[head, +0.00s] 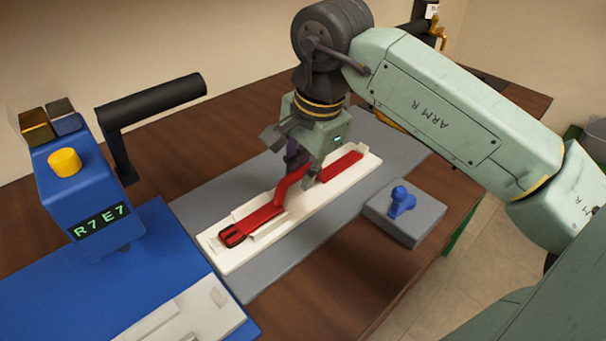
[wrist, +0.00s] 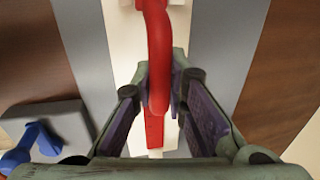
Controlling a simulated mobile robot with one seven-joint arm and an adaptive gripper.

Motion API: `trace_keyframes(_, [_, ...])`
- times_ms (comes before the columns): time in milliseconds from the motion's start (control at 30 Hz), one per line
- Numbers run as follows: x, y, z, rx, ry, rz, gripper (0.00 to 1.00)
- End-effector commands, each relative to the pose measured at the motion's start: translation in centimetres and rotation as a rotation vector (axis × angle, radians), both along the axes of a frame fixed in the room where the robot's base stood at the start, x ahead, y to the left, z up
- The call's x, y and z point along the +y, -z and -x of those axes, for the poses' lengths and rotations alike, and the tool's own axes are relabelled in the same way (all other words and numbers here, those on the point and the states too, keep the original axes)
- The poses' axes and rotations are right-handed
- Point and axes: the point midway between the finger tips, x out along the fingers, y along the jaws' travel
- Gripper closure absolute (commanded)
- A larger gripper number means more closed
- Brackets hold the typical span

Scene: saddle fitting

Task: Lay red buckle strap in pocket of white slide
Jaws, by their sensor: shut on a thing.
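The white slide (head: 322,196) lies lengthwise on a grey mat. The red buckle strap (head: 262,214) lies along it, with its dark-framed buckle (head: 232,236) at the near left end of the slide. The strap's middle rises in a hump to my gripper (head: 303,170), and its far end lies on the slide beyond the gripper. My gripper is shut on the raised strap just above the slide. In the wrist view the strap (wrist: 158,45) runs between my fingertips (wrist: 161,88), with the white slide (wrist: 124,40) beneath. The fingers hide part of the strap and pocket.
A grey block (head: 418,222) with a blue knob (head: 402,200) stands right of the slide. A blue machine (head: 85,195) with a yellow button, a black handle and an "R7 E7" display stands at the left. A white plate (head: 195,312) lies on its blue base. Brown tabletop (head: 345,285) is clear in front.

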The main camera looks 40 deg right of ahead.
Motion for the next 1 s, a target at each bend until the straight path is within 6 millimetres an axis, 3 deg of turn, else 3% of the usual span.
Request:
trace_keyframes(367, [0.01,0.42,-0.01,-0.001,0.000,0.000,1.00])
trace_keyframes(400, [0.01,0.21,0.00,-0.001,0.000,0.000,0.84])
trace_keyframes(667, [0.02,0.20,0.00,-0.001,0.000,0.000,0.67])
trace_keyframes(1000, [0.02,-0.06,0.00,-0.001,0.000,0.000,0.67])
